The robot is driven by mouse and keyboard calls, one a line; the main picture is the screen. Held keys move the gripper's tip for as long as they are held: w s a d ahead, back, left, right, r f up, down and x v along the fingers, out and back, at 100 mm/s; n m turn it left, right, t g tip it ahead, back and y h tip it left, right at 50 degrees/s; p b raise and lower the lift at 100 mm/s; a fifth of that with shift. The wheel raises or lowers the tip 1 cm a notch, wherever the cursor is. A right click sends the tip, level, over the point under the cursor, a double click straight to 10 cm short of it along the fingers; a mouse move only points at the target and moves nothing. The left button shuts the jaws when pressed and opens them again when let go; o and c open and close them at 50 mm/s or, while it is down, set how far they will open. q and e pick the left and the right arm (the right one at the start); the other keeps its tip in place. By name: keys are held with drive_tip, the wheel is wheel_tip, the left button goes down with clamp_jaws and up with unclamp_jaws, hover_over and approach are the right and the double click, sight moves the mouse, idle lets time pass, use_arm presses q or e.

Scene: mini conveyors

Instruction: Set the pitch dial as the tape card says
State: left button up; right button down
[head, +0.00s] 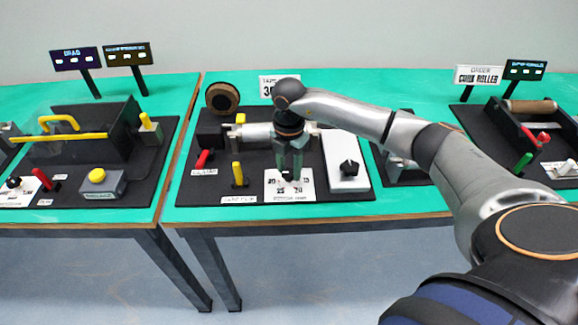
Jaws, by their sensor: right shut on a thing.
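The pitch dial is a small dark knob (288,177) on a white plate (275,192) with printed numbers, at the front of the middle station. My right gripper (289,174) points straight down over the plate, shut on the knob. Its fingers hide part of the knob and some of the numbers, so I cannot tell the dial's setting. The tape card (270,83) stands at the back of this station. My arm covers its right part; a "3" and part of another figure show. My left gripper is out of view.
A white box with a black knob (349,168) stands just right of the dial plate. A yellow lever (238,174) and a red lever (203,159) stand to its left. A silver roller (252,131) and a brown tape roll (222,98) lie behind.

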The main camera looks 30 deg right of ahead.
sight(289, 172)
drive_tip(key=shift+c, duration=2)
unclamp_jaws()
wheel_tip(289, 172, up, 13)
drive_tip(key=shift+f+b, duration=0.2)
drive_tip(key=shift+b, duration=0.15)
